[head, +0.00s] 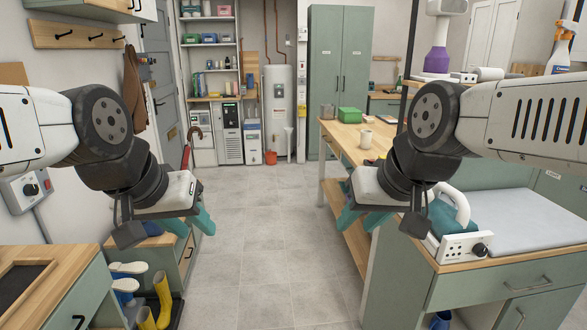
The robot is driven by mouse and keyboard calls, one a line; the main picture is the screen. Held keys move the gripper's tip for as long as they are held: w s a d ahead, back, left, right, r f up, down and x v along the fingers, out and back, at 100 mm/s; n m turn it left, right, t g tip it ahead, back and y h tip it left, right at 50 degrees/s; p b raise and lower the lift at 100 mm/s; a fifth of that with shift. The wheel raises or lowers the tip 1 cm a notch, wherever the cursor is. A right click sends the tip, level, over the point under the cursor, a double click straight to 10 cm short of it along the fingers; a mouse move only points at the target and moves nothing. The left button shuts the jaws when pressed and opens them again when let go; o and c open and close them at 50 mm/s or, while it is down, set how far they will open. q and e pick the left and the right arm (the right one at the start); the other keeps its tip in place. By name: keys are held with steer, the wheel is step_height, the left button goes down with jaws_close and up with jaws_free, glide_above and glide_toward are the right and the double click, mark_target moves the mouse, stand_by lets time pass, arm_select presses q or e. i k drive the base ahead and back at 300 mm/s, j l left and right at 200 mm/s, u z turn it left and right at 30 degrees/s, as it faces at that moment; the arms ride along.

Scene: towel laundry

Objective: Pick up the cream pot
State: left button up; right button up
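A small cream pot (366,138) stands upright on the wooden top of the bench at right of centre. My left gripper (203,208) hangs over the floor at left, far from the pot; its teal fingers look apart, with nothing seen between them. My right gripper (360,218) is in front of and below the pot in the picture, well apart from it. Its teal fingers are spread and hold nothing that I can see.
A green box (350,115) and a grey container (327,111) stand near the pot on the wooden bench (343,135). Yellow boots (162,298) stand at lower left. The middle floor (270,230) is clear.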

mark_target(366, 135)
steer(key=i, duration=1)
steer(key=i+j+z, duration=0.1)
steer(key=i, duration=0.85)
steer(key=i+j+z, duration=0.1)
steer(key=i+z, duration=0.25)
steer(key=i, duration=0.15)
steer(key=i+j+z, duration=0.7)
steer(key=i, duration=0.2)
